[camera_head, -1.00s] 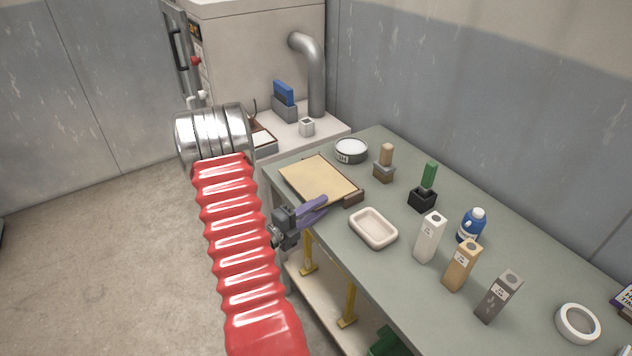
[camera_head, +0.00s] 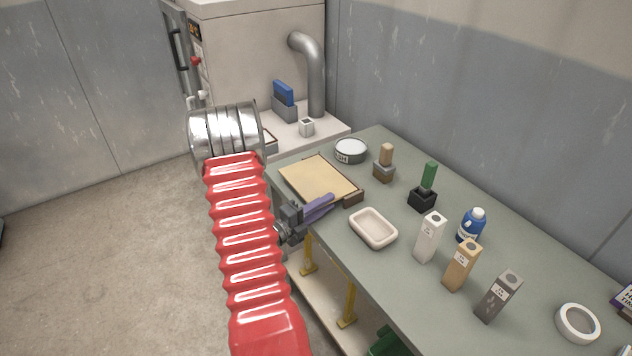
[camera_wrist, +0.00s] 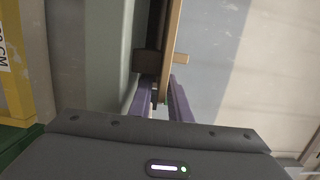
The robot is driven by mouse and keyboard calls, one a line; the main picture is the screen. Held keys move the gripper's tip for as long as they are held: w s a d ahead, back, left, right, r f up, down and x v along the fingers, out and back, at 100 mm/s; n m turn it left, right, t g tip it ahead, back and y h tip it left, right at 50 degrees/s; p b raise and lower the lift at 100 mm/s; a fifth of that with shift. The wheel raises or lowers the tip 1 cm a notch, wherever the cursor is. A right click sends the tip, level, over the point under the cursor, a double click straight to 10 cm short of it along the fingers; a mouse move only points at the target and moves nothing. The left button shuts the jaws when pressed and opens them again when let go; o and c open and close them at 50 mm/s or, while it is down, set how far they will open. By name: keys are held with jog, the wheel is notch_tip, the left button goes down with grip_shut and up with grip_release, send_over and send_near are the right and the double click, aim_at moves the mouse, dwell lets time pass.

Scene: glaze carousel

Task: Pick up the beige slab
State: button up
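The beige slab (camera_head: 312,176) is a flat tan board lying near the table's far left corner. It is raised a little on dark brown supports, one showing at its right corner (camera_head: 353,196). In the wrist view the slab (camera_wrist: 172,40) appears edge-on as a thin tan strip, with a brown support (camera_wrist: 147,62) beside it. My gripper (camera_head: 328,202) is at the slab's near edge. Its purple fingers are parted, pointing at that edge; they also show in the wrist view (camera_wrist: 168,92). Whether they touch the slab is not clear. The slab still rests on its supports.
A kiln-like cabinet (camera_head: 255,50) stands behind.

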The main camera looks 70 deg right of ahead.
grip_shut()
dwell(1.1)
